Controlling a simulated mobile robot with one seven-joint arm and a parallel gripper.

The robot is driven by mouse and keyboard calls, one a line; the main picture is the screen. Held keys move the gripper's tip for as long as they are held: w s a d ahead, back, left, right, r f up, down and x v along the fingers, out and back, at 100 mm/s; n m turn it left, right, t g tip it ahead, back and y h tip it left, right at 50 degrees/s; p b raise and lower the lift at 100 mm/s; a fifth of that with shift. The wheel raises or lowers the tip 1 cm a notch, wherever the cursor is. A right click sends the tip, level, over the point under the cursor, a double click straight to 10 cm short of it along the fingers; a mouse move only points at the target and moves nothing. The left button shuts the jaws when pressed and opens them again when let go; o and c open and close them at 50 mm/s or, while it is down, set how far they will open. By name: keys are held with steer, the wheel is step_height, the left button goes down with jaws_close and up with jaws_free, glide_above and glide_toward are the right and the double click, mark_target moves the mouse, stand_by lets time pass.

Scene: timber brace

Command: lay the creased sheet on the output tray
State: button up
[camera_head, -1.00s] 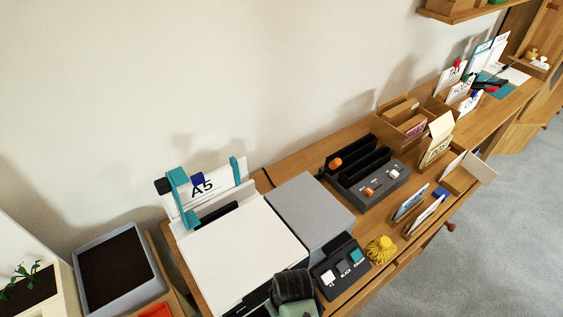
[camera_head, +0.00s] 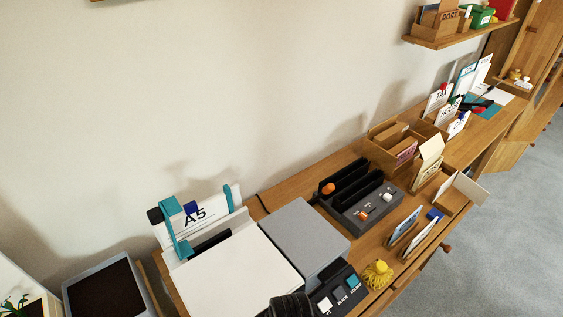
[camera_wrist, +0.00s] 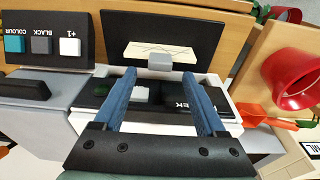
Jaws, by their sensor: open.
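My gripper (camera_wrist: 160,76) is open in the wrist view, its two blue fingers apart with nothing held between them. Beyond the fingertips is a flat black tray-like panel (camera_wrist: 122,30), which I take for the output tray. A pale cream piece with crease-like lines (camera_wrist: 160,50), perhaps the creased sheet, shows on it. A small grey block (camera_wrist: 160,62) covers part of its near edge. Between the fingers is a dark panel with partly hidden lettering. In the head view, the white printer (camera_head: 222,275) stands at the lower left, with my dark wrist at its front edge; the fingers are hidden there.
A button panel (camera_head: 335,290) stands beside the printer and also shows in the wrist view (camera_wrist: 45,42). An A5 sheet (camera_head: 215,208) stands upright behind the printer. A grey box (camera_head: 305,235) and yellow tassel (camera_head: 377,274) are near. A red round object (camera_wrist: 300,75) is at the wrist view's right.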

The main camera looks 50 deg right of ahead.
step_height(320, 180, up, 8)
steer(key=s, duration=0.1)
steer(key=shift+s+a+r, duration=0.15)
steer(key=shift+r, duration=0.05)
